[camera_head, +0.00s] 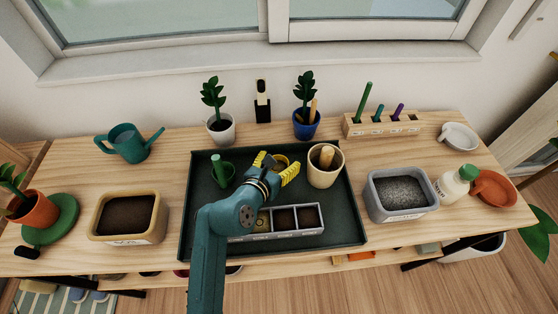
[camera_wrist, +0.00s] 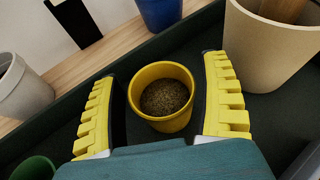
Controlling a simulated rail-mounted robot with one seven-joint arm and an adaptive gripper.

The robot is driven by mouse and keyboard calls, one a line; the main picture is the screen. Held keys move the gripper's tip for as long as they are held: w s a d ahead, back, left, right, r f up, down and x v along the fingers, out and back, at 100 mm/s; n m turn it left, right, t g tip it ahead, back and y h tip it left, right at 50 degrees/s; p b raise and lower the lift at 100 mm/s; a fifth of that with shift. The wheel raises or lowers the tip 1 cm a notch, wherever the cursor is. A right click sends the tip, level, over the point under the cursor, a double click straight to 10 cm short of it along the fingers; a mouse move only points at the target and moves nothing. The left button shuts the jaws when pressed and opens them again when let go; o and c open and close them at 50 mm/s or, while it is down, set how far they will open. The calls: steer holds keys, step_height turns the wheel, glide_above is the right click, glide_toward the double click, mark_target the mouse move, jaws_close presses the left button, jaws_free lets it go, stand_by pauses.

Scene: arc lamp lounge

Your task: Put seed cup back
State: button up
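The seed cup, a small yellow cup (camera_wrist: 160,119) holding brown grains, stands upright on the dark green tray (camera_head: 345,232). In the head view the cup (camera_head: 281,161) is partly hidden by my gripper (camera_head: 275,166). In the wrist view my gripper (camera_wrist: 160,72) is open, with one yellow ribbed finger on each side of the cup. Whether the fingertips are level with the cup is hard to tell.
A beige pot (camera_head: 324,174) stands close right of the cup; a green cup (camera_head: 222,174) is left. A seedling tray (camera_head: 290,234) lies in front, partly behind my arm. Potted plants (camera_head: 221,127) (camera_head: 305,124) stand behind the tray. A tool rack (camera_head: 382,127) is back right.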

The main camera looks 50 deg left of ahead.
steer(key=shift+r, duration=0.15)
steer(key=p+v, duration=0.4)
steer(key=v, duration=0.8)
